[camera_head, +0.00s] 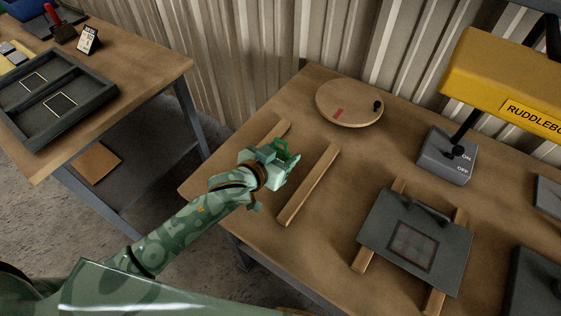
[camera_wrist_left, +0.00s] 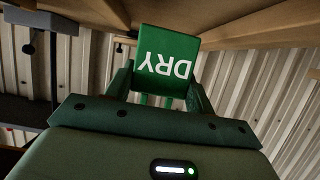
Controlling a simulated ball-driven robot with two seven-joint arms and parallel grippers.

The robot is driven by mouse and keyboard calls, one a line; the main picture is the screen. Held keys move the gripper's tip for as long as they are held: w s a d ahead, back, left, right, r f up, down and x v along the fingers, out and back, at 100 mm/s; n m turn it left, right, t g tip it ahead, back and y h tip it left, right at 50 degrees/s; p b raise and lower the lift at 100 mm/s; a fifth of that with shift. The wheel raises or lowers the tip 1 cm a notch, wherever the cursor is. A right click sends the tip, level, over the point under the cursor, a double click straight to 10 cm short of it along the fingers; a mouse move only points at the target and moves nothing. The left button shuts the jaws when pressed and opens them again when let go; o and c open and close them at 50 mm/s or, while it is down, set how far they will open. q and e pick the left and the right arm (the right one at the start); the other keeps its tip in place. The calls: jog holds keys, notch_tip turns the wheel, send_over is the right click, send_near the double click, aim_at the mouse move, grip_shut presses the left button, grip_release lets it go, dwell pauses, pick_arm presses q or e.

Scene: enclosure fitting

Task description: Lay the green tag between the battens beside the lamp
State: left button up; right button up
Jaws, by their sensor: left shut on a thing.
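My left gripper (camera_head: 284,166) is shut on the green tag (camera_head: 287,151), above the left part of the right-hand bench. In the left wrist view the tag (camera_wrist_left: 166,62) stands between the fingers and reads DRY upside down. A left batten (camera_head: 279,130) and a right batten (camera_head: 308,185) lie either side of the gripper; the arm partly hides the left one. Another pair of battens (camera_head: 360,259) lies under a dark panel (camera_head: 380,222) further right. The yellow lamp (camera_head: 495,75) stands on a grey base (camera_head: 440,160) marked ON and OFF. My right gripper is out of view.
A round wooden board (camera_head: 345,105) with a red mark and a black knob lies behind the battens. Dark parts (camera_head: 530,275) sit at the right edge. A separate bench (camera_head: 140,75) on the left holds a dark divided tray (camera_head: 95,113). A corrugated wall closes the back.

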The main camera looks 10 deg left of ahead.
pick_arm(q)
notch_tip(320, 180, down, 4)
jog(key=shift+w+a+r+b, duration=0.1)
jog(key=shift+a+r+b, duration=0.1)
jog(key=shift+b, duration=0.5)
jog(key=shift+d+r, duration=0.1)
jog(key=o, duration=1.1)
jog(key=shift+c, duration=0.2)
